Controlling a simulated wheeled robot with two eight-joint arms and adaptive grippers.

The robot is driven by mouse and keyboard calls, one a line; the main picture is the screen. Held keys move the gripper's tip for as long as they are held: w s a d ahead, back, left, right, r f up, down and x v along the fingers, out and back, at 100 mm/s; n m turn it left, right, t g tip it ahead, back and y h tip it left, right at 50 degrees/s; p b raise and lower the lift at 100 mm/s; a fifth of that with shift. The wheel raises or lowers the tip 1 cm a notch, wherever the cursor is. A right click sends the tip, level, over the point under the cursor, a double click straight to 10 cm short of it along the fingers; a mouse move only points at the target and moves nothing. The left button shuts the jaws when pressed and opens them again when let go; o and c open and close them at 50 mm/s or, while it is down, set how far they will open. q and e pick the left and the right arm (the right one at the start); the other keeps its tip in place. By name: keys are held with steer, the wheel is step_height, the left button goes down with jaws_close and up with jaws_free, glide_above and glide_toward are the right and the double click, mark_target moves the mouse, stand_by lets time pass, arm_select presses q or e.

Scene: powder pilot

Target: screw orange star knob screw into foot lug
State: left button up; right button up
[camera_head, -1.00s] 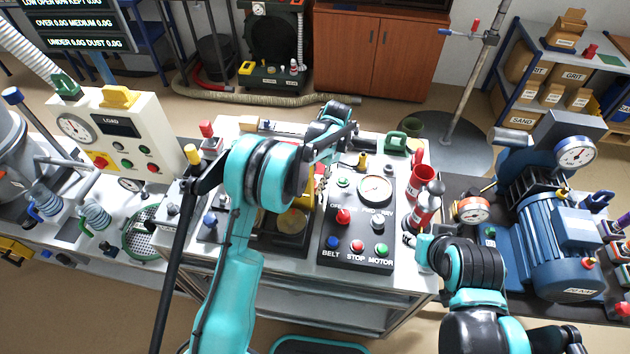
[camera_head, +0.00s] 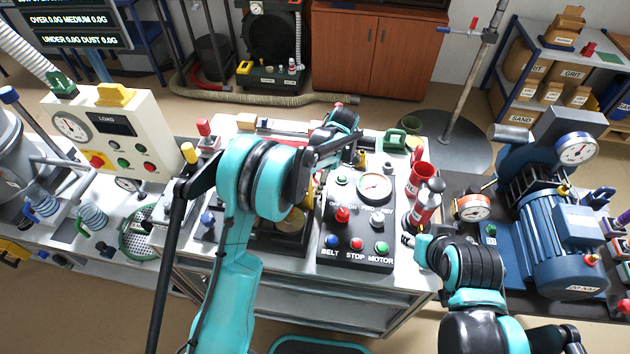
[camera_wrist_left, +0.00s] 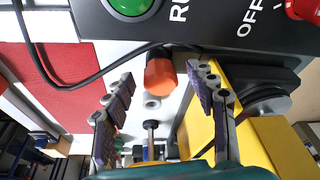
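In the left wrist view an orange knob (camera_wrist_left: 160,76) with a dark top sits just beyond the gap between my left gripper's fingers (camera_wrist_left: 163,88), below the control panel's edge. The fingers are apart and nothing is clamped between them. A small pale ring-shaped part (camera_wrist_left: 152,102) and a thin metal shaft (camera_wrist_left: 150,130) lie in line below the knob; I cannot tell whether either is the foot lug. In the head view my left gripper (camera_head: 340,124) is behind the panel, its fingertips mostly hidden. My right gripper (camera_head: 408,239) is beside the red cylinder, too small to read.
The black control panel (camera_head: 328,249) with buttons and a gauge stands close to my left gripper. A yellow frame (camera_wrist_left: 195,125) borders the right finger. A black cable (camera_wrist_left: 75,84) crosses above the left finger. A red cylinder (camera_head: 424,208) and blue motor (camera_head: 560,240) stand right.

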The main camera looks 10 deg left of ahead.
arm_select(q)
steer(key=v, duration=1.2)
